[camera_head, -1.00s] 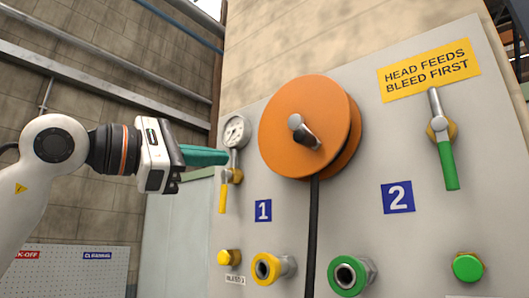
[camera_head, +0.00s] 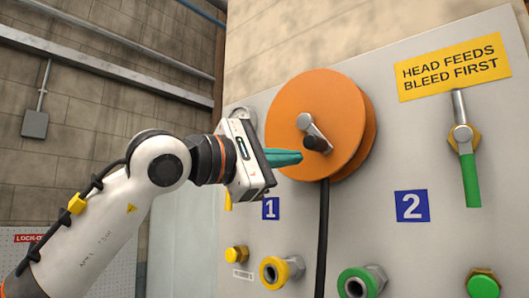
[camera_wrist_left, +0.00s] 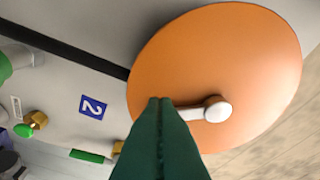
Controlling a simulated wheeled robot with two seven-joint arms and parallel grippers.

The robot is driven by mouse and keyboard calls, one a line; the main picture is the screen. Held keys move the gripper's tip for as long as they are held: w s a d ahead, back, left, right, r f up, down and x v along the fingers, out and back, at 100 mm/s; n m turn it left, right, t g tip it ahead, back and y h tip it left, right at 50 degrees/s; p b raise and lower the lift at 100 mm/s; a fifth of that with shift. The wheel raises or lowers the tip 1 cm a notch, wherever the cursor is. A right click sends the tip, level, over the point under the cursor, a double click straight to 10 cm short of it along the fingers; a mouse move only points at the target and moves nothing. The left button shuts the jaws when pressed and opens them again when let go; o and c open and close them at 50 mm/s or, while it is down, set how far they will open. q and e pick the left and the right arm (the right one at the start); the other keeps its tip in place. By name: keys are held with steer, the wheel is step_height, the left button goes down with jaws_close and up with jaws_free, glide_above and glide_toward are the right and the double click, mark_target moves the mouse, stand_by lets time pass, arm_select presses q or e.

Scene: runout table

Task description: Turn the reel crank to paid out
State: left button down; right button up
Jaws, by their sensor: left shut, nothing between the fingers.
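The orange reel (camera_head: 290,105) is mounted on the grey panel, with a black hose running down from it. Its crank has a silver arm (camera_head: 308,125) and a dark knob (camera_head: 316,143) pointing down-right of the hub in the head view. My left gripper (camera_head: 301,156) has its teal fingers shut and empty, their tips just left of and below the knob. In the left wrist view the reel (camera_wrist_left: 215,60) fills much of the picture. The crank arm (camera_wrist_left: 205,111) passes behind the shut fingertips (camera_wrist_left: 160,100), which hide the knob. I cannot tell whether they touch it. My right gripper is not in view.
A green-handled valve (camera_head: 466,160) is right of the reel, under a yellow sign (camera_head: 452,66). Yellow (camera_head: 280,272) and green (camera_head: 360,282) ring couplings stick out below. My left wrist covers most of the gauge and yellow valve handle.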

arm_select(q)
steer(key=shift+s+d+r, duration=0.25)
steer(key=shift+s+d, duration=0.1)
steer(key=shift+s, duration=0.05)
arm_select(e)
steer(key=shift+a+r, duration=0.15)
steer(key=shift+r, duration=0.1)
arm_select(q)
steer(key=shift+w, duration=0.1)
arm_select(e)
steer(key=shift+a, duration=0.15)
arm_select(q)
steer(key=shift+s+d+n+b, duration=0.2)
steer(key=shift+s+n+b, duration=0.1)
steer(key=shift+n+b, duration=0.15)
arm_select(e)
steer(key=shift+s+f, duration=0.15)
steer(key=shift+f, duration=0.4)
arm_select(q)
steer(key=shift+t+b, duration=0.3)
steer(key=shift+b, duration=0.05)
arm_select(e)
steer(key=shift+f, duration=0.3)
